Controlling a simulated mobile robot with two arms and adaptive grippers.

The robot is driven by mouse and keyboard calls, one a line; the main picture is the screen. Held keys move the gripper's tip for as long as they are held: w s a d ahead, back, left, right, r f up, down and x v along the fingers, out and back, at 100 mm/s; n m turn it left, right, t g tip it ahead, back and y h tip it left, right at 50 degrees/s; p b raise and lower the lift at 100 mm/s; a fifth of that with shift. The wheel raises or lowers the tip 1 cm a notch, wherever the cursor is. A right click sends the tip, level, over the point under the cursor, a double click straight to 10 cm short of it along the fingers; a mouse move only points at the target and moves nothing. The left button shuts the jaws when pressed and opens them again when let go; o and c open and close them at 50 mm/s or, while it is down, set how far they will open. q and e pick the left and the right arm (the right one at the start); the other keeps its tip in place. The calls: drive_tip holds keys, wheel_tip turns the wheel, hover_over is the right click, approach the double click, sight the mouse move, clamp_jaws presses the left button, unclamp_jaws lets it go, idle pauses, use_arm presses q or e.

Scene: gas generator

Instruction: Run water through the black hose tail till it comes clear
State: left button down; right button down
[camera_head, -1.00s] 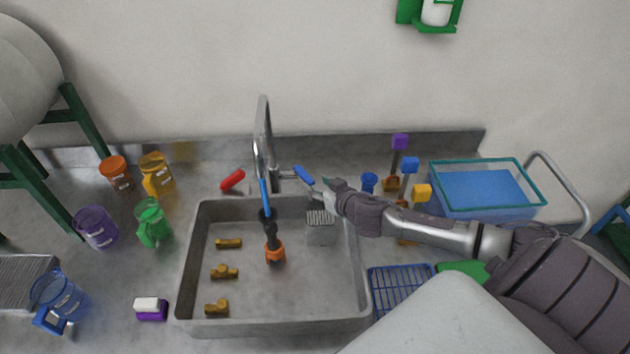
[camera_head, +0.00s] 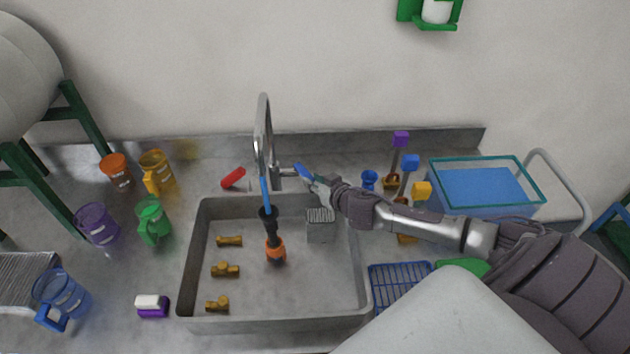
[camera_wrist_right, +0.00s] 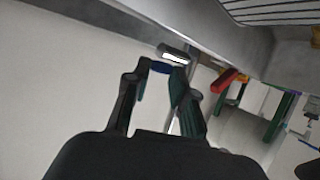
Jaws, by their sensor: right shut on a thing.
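A steel tap (camera_head: 264,130) stands behind the steel sink (camera_head: 188,265). A narrow blue column (camera_head: 265,190), either a water stream or a tube, runs from its spout down to the black hose tail (camera_head: 270,222). The black piece stands upright in the sink above an orange fitting (camera_head: 275,252). My right gripper (camera_head: 316,182) is at the tap's blue-ended lever (camera_head: 303,172), to the right of the spout. Water clarity cannot be judged. My left gripper is not seen.
Several brass fittings (camera_head: 225,270) and a grey slotted block (camera_head: 320,226) are in the sink. A red object (camera_head: 233,177) lies left of the tap. Coloured jugs (camera_head: 152,222) stand left of the sink. A blue rack (camera_head: 398,285) and blue basin (camera_head: 485,188) are right.

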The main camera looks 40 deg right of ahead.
drive_tip(key=shift+a, duration=0.15)
drive_tip(key=shift+w+a+m+g+h+b, duration=0.3)
drive_tip(key=shift+a+m+h+b, duration=0.4)
drive_tip(key=shift+m+h, duration=0.4)
drive_tip(key=shift+w+a+m+g+h+b, duration=0.15)
drive_tip(key=shift+a+m+g+h+b, duration=0.15)
drive_tip(key=shift+a+m+h+b, duration=0.55)
drive_tip(key=shift+w+a+m+g+h+b, duration=0.3)
drive_tip(key=shift+a+m+h+b, duration=0.2)
drive_tip(key=shift+m+h, duration=0.75)
drive_tip(key=c, duration=1)
unclamp_jaws()
drive_tip(key=shift+o, duration=0.2)
drive_tip(key=v, duration=1.2)
drive_tip(key=shift+a, duration=0.2)
